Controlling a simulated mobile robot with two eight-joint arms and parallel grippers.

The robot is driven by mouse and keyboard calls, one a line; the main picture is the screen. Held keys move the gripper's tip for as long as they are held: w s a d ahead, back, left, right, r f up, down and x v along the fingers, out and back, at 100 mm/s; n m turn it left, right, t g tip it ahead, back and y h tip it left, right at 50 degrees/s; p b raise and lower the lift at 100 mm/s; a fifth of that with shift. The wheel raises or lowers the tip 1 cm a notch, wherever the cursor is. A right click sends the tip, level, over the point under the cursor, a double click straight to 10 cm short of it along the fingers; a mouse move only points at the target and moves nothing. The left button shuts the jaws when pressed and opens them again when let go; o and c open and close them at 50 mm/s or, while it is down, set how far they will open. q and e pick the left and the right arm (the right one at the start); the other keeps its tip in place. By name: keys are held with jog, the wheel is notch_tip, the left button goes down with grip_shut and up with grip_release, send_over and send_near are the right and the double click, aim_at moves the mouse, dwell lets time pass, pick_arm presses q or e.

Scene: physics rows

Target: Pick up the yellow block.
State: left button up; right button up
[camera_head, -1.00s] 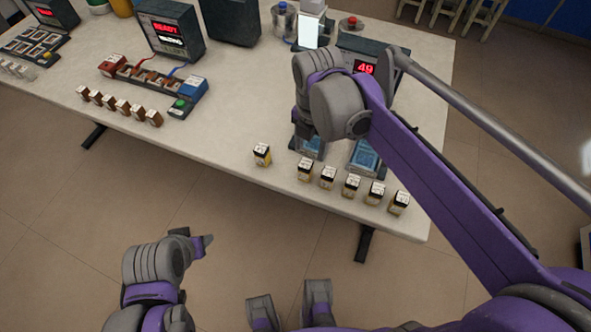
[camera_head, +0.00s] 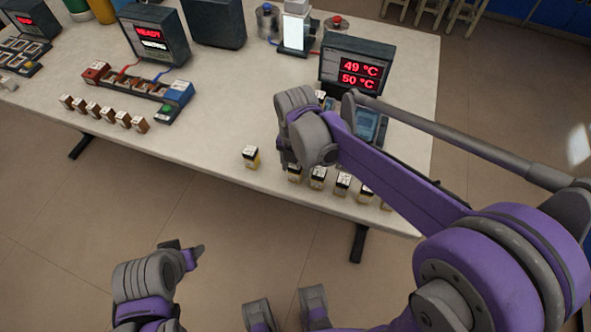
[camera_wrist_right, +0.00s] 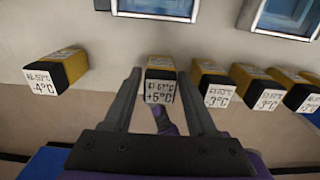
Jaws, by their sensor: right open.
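Several small yellow-and-black blocks with white labels stand in a row along the table's front edge. One yellow block (camera_wrist_right: 160,64), its label reading +5°C, lies between the fingers of my right gripper (camera_wrist_right: 160,76) in the right wrist view. That gripper is open, with a finger on either side of the block; I cannot tell whether they touch it. In the head view my right gripper (camera_head: 288,160) partly hides that block. Another yellow block (camera_head: 251,157), labelled -4°C in the right wrist view (camera_wrist_right: 57,72), stands apart to the left. My left gripper (camera_head: 186,254) is off the table; its jaw opening is unclear.
More yellow blocks (camera_head: 342,184) stand close on the right. Behind them are blue-topped pads (camera_head: 369,124) and a display box (camera_head: 357,65) reading 49 and 50 °C. A row of brown blocks (camera_head: 107,114) and a connector rack (camera_head: 137,91) stand left. Table between is clear.

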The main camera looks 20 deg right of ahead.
jog(key=shift+f, duration=0.3)
grip_shut()
jog(key=shift+r, duration=0.1)
